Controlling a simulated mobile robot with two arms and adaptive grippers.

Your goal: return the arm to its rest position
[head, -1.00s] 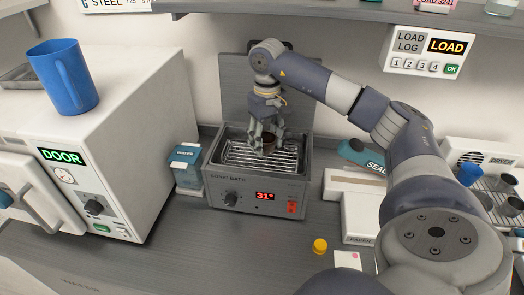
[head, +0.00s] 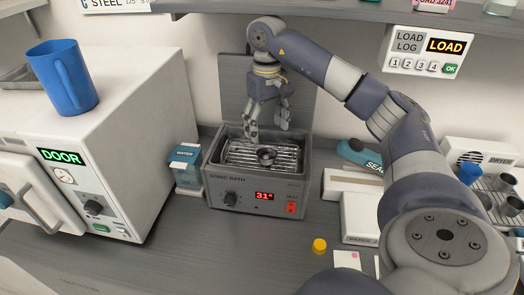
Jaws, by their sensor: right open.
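My right arm comes in from the right, and its right gripper (head: 268,129) hangs open and empty above the sonic bath. The sonic bath (head: 228,188) is a grey box with a red display reading 31 and a wire rack inside. A small dark round object (head: 266,155) sits on the rack, just below the gripper's fingertips and apart from them. My left gripper is not in view.
A white cabinet with a green DOOR display (head: 125,130) stands at the left, with a blue jug (head: 63,78) on top. A water container (head: 186,168), a white box (head: 355,187), a yellow cap (head: 319,246) and a dryer rack (head: 492,180) stand around. A shelf runs above.

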